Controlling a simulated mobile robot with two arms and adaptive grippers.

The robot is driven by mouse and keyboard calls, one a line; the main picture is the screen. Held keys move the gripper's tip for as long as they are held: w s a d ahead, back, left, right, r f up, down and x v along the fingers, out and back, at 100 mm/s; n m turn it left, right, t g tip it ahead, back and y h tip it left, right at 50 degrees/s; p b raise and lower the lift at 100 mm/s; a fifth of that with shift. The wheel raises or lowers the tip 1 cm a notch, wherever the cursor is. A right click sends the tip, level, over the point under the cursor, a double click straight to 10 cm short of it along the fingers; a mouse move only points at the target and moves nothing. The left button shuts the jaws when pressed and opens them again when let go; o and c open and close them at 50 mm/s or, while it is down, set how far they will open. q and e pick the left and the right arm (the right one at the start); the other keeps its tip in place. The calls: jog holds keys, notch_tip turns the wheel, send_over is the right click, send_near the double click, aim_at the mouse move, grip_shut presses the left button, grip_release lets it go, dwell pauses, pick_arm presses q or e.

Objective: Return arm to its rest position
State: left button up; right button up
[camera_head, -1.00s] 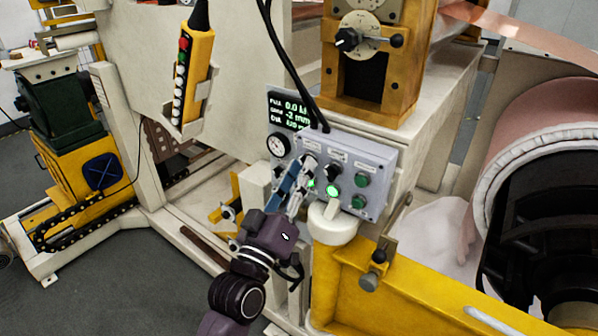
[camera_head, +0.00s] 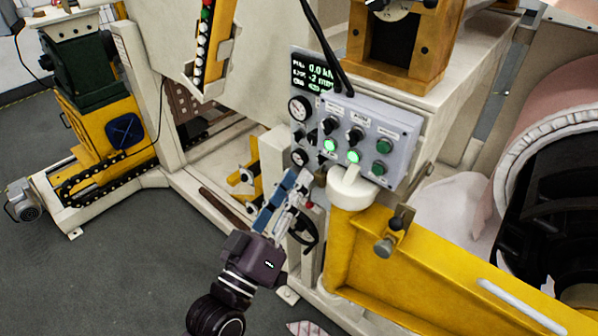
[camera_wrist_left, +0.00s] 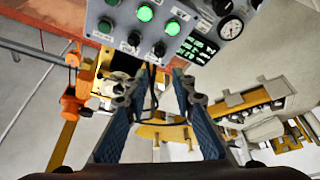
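My left gripper (camera_head: 298,182) is just below the lower left edge of the grey control panel (camera_head: 400,128). The arm comes up from the bottom of the head view. In the left wrist view the two blue-sided fingers of the left gripper (camera_wrist_left: 156,84) stand apart with nothing held between them. The panel also shows at the top of that view (camera_wrist_left: 178,12), apart from the fingers. Its black knobs (camera_head: 356,134) and two lit green buttons (camera_head: 353,156) are in sight. My right gripper is in neither view.
A yellow beam (camera_head: 430,265) with a pale round post cap (camera_head: 352,187) stands to the gripper's right. A white machine frame (camera_head: 185,205) is behind it. A large roll (camera_head: 545,150) is at the right. Grey floor (camera_head: 110,265) at lower left is clear.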

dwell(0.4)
pick_arm(q)
notch_tip(320, 180, down, 13)
jog(key=w+g+y, duration=0.2)
jog(key=w, duration=0.1)
jog(key=s+a+f+m+g+y+b, duration=0.1)
jog(key=s+a+f+g, duration=0.15)
jog(key=f, duration=0.95)
jog(key=s+a+f+g+y+b, duration=0.1)
jog(key=s+a+f+g, duration=0.15)
jog(key=f, duration=1.05)
jog(key=s+a+f+m+g+y+b, duration=0.1)
jog(key=s+a+f+g, duration=0.2)
jog(key=f, duration=0.9)
jog(key=s+a+f+g+y, duration=0.1)
jog(key=s+a+f+g, duration=0.2)
jog(key=s+f, duration=0.5)
jog(key=s+a+f+m+g+y+b, duration=0.1)
jog(key=s+a+f+g, duration=0.2)
jog(key=s+f, duration=0.6)
jog(key=s+a+f+m+g+y, duration=0.1)
jog(key=s+a+f+g, duration=0.2)
jog(key=s+f, duration=0.6)
jog(key=s+a, duration=0.1)
jog(key=s, duration=1)
jog(key=shift+a+y, duration=0.4)
jog(key=shift+f, duration=0.1)
